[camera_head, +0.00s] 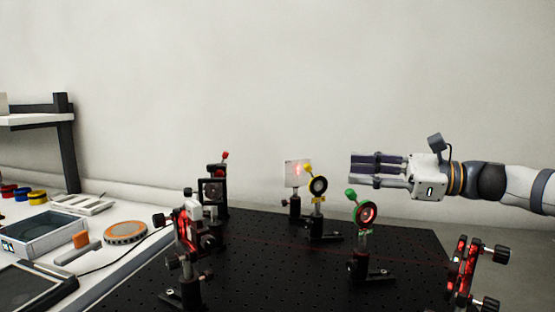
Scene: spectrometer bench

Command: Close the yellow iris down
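The yellow iris (318,185) is a dark ring with a small opening, on a post with a yellow collar on the black breadboard. Its yellow-tipped lever (308,167) points up and to the left of the ring. My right gripper (352,168) comes in from the right with its fingers pointing left. In the picture it is right of the yellow iris and a little higher, apart from it. Nothing shows in its fingers, but their gap cannot be made out clearly. My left gripper is not in view.
A white card (297,173) with a red spot stands behind the yellow iris. Red-lit mounts (190,240) stand at the breadboard's (290,285) left and right. A side bench holds instruments.

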